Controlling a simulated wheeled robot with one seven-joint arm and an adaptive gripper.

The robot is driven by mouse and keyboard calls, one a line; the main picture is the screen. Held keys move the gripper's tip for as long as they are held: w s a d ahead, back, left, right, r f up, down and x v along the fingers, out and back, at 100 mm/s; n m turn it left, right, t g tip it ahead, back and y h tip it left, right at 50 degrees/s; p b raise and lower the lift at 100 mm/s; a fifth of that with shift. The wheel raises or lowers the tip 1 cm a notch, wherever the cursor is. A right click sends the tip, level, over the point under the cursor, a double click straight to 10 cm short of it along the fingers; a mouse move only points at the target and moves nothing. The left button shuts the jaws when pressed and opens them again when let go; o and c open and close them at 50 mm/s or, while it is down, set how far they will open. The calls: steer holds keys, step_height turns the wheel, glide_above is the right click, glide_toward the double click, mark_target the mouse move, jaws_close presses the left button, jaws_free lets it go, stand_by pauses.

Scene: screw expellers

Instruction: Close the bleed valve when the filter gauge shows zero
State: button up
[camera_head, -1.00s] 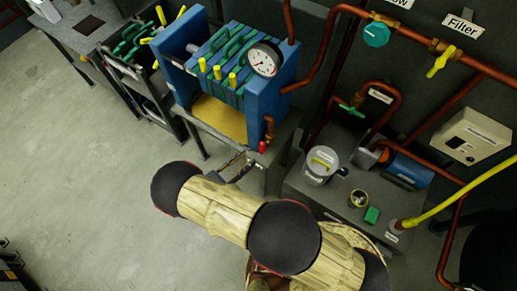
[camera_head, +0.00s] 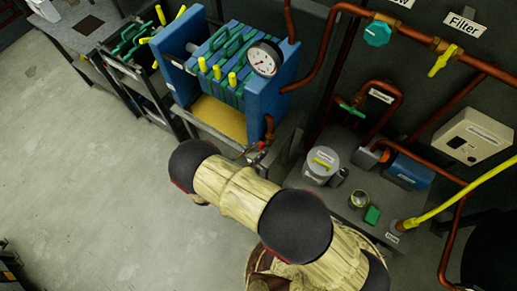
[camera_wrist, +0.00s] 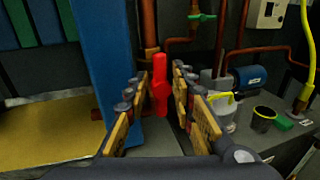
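The filter (camera_head: 285,85) is a blue press with green plates. Its round white gauge (camera_head: 264,59) has a dark needle, but the scale is too small to read. A small red valve handle (camera_head: 262,146), likely the bleed valve, sits on the copper pipe below the gauge. In the wrist view the red handle (camera_wrist: 160,88) stands upright between the two finger rows. My gripper (camera_wrist: 160,100) is open, with gaps on both sides of the handle. In the head view my gripper (camera_head: 252,152) is small and partly hidden by my arm.
A yellow tray (camera_head: 218,118) lies under the press. To the right stand a grey tank (camera_head: 321,163), a blue motor (camera_head: 410,171) and a yellow hose (camera_head: 455,193). Copper pipes carry a teal valve (camera_head: 377,34) and a yellow valve (camera_head: 441,61). The floor at left is clear.

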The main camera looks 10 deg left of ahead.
jaws_close()
steer(key=shift+m, duration=0.3)
steer(key=m, duration=0.3)
steer(key=shift+s+d+g+y, duration=0.1)
steer(key=shift+d+g+y, duration=0.2)
steer(key=shift+g, duration=0.1)
steer(key=shift+s+d+f+m+y+b, duration=0.15)
steer(key=shift+m+y+b, duration=0.7)
steer(key=shift+m, duration=1.05)
steer(key=shift+s+d+f+m+y+b, duration=0.15)
steer(key=shift+m+y+b, duration=0.45)
steer(key=shift+m+b, duration=0.9)
steer(key=shift+d+f+m+y+b, duration=0.25)
steer(key=shift+m+y+b, duration=0.4)
steer(key=shift+m, duration=1.65)
